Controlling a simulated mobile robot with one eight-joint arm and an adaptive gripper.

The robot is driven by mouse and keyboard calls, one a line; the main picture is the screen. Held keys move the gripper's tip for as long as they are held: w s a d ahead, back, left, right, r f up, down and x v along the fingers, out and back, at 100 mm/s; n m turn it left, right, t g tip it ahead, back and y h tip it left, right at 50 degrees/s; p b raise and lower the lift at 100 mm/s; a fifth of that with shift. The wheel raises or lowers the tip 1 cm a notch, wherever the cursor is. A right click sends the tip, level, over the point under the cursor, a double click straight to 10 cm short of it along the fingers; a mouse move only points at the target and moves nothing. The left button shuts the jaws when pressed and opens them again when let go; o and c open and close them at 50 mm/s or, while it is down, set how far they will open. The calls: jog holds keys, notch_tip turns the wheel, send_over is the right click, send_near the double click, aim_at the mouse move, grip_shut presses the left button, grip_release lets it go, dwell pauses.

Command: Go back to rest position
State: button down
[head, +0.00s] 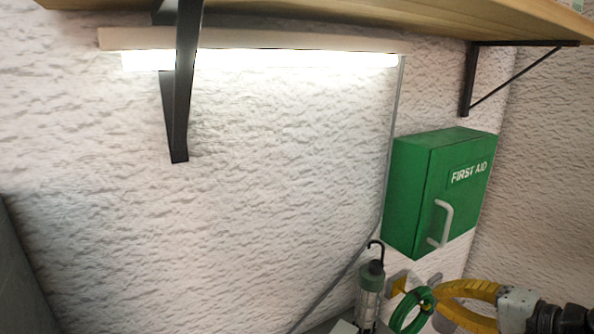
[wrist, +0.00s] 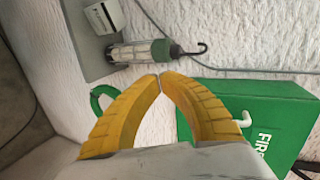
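My gripper (head: 438,292) is at the lower right of the head view, below the green first aid box (head: 425,190). Its two curved yellow fingers also show in the wrist view (wrist: 160,76). Their tips meet there, and nothing shows between them. A green ring (head: 411,311) is just left of the fingers in the head view. In the wrist view the green ring (wrist: 97,98) is partly hidden behind the left finger, and I cannot tell whether they touch.
A caged work lamp (head: 369,292) with a black hook stands by the wall, left of the ring. A wooden shelf (head: 330,15) on black brackets (head: 181,100) runs overhead, with a lit tube (head: 290,59) beneath. A grey cable (head: 391,140) runs down the wall. The wall's middle is clear.

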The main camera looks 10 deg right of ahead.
jog(key=s+a+f+n+g+h+b, duration=0.2)
jog(key=s+a+f+n+h+b, duration=0.1)
jog(key=a+f+n, duration=0.3)
jog(key=s+a+f+n+g+h+b, duration=0.2)
jog(key=a+f+n, duration=0.3)
jog(key=a, duration=0.4)
jog(key=shift+s+f+n+g+h+b, duration=0.4)
jog(key=shift+f+g+h+b, duration=0.15)
jog(key=shift+h, duration=0.15)
